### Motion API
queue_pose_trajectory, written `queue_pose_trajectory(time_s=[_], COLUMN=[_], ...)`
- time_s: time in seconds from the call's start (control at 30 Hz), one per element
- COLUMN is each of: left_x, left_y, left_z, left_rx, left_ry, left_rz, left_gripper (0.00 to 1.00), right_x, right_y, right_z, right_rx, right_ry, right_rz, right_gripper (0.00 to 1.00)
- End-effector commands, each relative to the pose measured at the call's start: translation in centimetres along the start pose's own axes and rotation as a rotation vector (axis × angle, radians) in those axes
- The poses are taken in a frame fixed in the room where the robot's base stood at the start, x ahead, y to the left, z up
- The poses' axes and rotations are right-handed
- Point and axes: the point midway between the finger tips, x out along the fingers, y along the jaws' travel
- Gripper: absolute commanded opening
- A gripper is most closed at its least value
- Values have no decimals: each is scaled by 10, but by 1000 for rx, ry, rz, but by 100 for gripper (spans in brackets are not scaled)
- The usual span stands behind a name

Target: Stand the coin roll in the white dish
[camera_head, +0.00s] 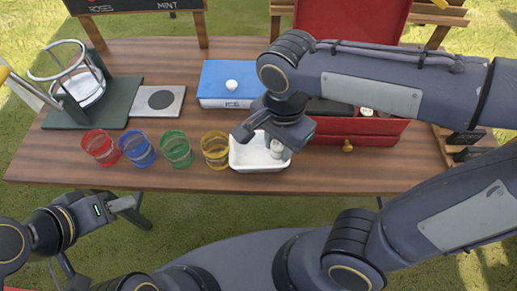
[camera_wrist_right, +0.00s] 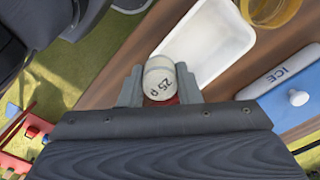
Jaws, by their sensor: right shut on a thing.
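The coin roll (camera_wrist_right: 160,82), pale with "25 P" on its end, is between the fingers of my right gripper (camera_wrist_right: 160,88), which is shut on it. In the head view the roll (camera_head: 276,148) shows below my right gripper (camera_head: 274,137), over the right part of the white dish (camera_head: 240,162). The dish (camera_wrist_right: 222,42) lies just beyond the roll in the wrist view. Whether the roll touches the dish floor, I cannot tell. My left gripper (camera_head: 134,210) is open and empty in front of the table's left edge.
Red (camera_head: 100,147), blue (camera_head: 138,148), green (camera_head: 176,149) and yellow (camera_head: 215,149) cups stand left of the dish. A blue ICE box (camera_head: 225,85) is behind it. A red box (camera_head: 360,130) is to the right, partly hidden by my right arm.

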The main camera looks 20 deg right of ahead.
Motion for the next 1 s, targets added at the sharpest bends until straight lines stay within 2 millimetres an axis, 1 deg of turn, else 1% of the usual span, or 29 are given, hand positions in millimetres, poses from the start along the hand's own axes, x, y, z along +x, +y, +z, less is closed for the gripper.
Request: queue_pose_trajectory(time_s=[0.03,0.1,0.2,0.33,0.47,0.53,0.6,0.7,0.8,1.0], left_x=[1,5,7,8,9,11,13,15,15,14], left_y=[-1,-2,-3,-4,-4,-5,-6,-7,-7,-7], left_z=[1,2,4,4,5,6,7,8,7,7], left_rx=[0,0,0,0,0,0,0,0,0,0], left_ry=[0,0,0,0,0,0,0,0,0,0], left_rz=[0,0,0,0,0,0,0,0,0,0], left_gripper=[36,36,36,36,36,36,36,36,36,36], right_x=[7,24,41,54,61,69,81,92,95,94], right_y=[-13,-23,-38,-51,-56,-61,-60,-60,-60,-60], right_z=[-1,-2,-4,-6,-6,-7,-7,-6,-7,-6], right_rx=[1,0,0,0,0,0,0,-1,-1,-1], right_ry=[2,1,1,0,0,0,0,0,0,0], right_rz=[5,7,5,1,0,3,3,2,-2,-2], right_gripper=[4,4,4,4,4,4,4,4,4,4])
